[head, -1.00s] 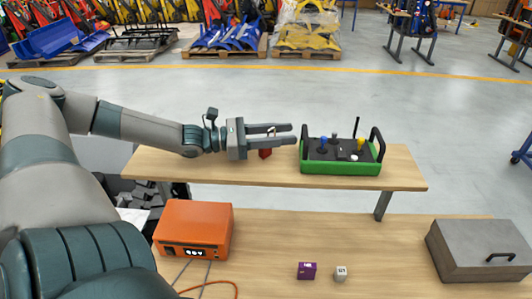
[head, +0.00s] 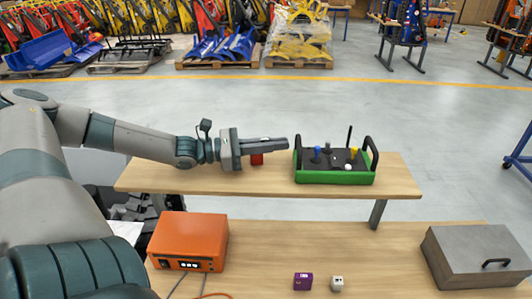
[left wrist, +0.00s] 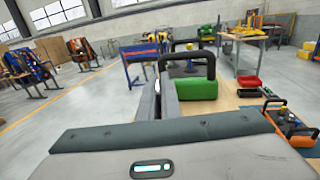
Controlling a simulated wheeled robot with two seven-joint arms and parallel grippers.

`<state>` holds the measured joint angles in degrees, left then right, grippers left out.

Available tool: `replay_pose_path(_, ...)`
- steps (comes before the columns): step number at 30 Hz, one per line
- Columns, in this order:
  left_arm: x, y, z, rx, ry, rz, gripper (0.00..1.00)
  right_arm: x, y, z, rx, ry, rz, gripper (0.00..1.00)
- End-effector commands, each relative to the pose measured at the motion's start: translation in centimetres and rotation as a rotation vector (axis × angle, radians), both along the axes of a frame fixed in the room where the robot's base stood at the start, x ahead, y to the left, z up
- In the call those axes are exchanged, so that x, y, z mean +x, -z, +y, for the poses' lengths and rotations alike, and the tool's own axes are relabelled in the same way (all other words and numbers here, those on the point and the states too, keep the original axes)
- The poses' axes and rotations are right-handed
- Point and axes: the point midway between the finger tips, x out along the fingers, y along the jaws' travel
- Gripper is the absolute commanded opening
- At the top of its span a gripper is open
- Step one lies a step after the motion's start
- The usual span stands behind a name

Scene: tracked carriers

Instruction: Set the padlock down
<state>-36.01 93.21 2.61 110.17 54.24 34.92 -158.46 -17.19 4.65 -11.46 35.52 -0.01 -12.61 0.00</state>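The padlock (head: 257,160) has a red body, seen just under the fingers of my left gripper (head: 267,145). The gripper reaches over the raised wooden shelf (head: 400,181) from the left. Its fingers lie nearly together and hide the top of the padlock. In the left wrist view the fingers (left wrist: 158,98) are close together with something pale between them; the red body is hidden there. The padlock is near the shelf surface, but I cannot tell whether it touches. My right gripper is not in view.
A green and black control box (head: 335,177) with handles stands right of the fingertips on the shelf. On the lower bench are an orange unit (head: 188,238), a purple cube (head: 303,281), a white cube (head: 337,283) and a grey metal case (head: 480,257). The shelf's left end is clear.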

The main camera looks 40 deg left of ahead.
Motion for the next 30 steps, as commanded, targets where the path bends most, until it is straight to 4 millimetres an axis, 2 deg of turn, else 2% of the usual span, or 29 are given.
replay_pose_path(11,0.0,-1.9,0.0,-0.002,0.0,-0.004,0.0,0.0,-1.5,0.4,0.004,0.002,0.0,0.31)
replay_pose_path(30,0.0,-8.9,0.0,-0.001,0.001,0.0,0.0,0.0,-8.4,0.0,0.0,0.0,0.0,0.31)
